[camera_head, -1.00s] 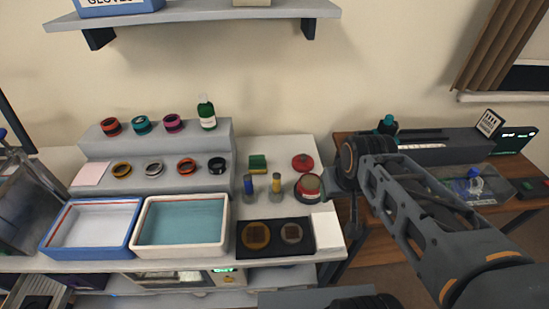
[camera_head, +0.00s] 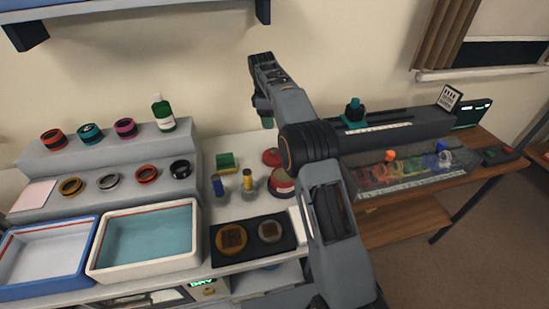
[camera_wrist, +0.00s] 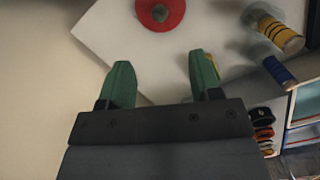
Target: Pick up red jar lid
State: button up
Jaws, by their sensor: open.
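The red jar lid (camera_head: 270,157) lies on the white bench top behind a red-rimmed round jar (camera_head: 282,183), partly hidden by my arm in the head view. In the wrist view the lid (camera_wrist: 160,12) is a red disc with a small dark knob, cut off by the top edge. My gripper (camera_head: 266,118) hangs above the back of the bench. In the wrist view my gripper (camera_wrist: 160,60) has its green fingers apart with nothing between them, short of the lid.
A yellow bottle (camera_head: 248,181) and a blue one (camera_head: 217,186) stand left of the jar. A black tray (camera_head: 252,246) with two round parts is in front. A stepped grey rack (camera_head: 100,154) stands left.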

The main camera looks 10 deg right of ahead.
jog(key=b, duration=0.2)
send_over(274, 149)
jog(key=f, duration=0.9)
jog(key=shift+w+a+f, duration=0.1)
jog(key=shift+w+a, duration=0.1)
jog(key=shift+s+d+f, duration=0.1)
jog(key=shift+s+f, duration=0.05)
jog(key=shift+f, duration=1.2)
jog(key=shift+s+d+f, duration=0.1)
jog(key=shift+f, duration=1.25)
jog(key=c, duration=1)
